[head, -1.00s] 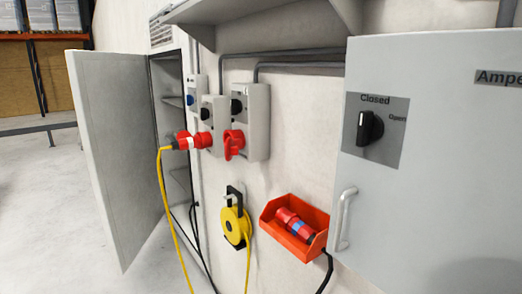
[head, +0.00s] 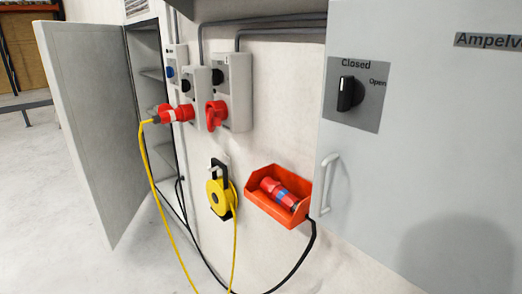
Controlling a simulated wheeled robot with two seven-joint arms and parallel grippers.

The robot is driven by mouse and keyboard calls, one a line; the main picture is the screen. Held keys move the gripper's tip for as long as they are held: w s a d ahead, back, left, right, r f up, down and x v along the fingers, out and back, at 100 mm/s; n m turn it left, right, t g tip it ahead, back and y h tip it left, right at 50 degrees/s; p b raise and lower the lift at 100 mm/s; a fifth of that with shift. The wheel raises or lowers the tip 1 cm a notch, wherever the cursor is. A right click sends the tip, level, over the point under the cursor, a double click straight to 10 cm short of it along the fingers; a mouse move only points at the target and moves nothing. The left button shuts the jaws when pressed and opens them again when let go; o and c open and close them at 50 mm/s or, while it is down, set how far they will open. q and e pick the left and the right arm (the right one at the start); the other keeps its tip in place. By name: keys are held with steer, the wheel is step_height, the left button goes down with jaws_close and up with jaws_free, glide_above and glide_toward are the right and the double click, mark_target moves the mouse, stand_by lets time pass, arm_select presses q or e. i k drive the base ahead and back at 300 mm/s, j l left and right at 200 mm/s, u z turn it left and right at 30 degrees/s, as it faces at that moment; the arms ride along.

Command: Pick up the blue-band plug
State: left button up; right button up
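The blue-band plug (head: 271,188) is red with a blue band around it. It lies tilted in an open orange-red bin (head: 262,207) fixed to the wall, right of centre in the head view. A black cable (head: 312,240) runs down from the bin's right side and along the floor to the left. Neither of my grippers is in view.
A grey cabinet (head: 420,180) with a handle (head: 328,182) and a rotary switch (head: 347,94) stands right of the bin. A yellow cable reel (head: 214,196) hangs left of it. Red sockets (head: 214,115), a plugged-in yellow cable (head: 160,200) and an open cabinet door (head: 92,130) are further left.

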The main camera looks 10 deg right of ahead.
mark_target(276, 191)
steer(key=i+j+z, duration=0.4)
steer(key=j, duration=0.2)
steer(key=i+j+z, duration=0.2)
steer(key=j+z, duration=0.2)
steer(key=j, duration=0.25)
steer(key=i+j+z, duration=0.2)
steer(key=j, duration=0.2)
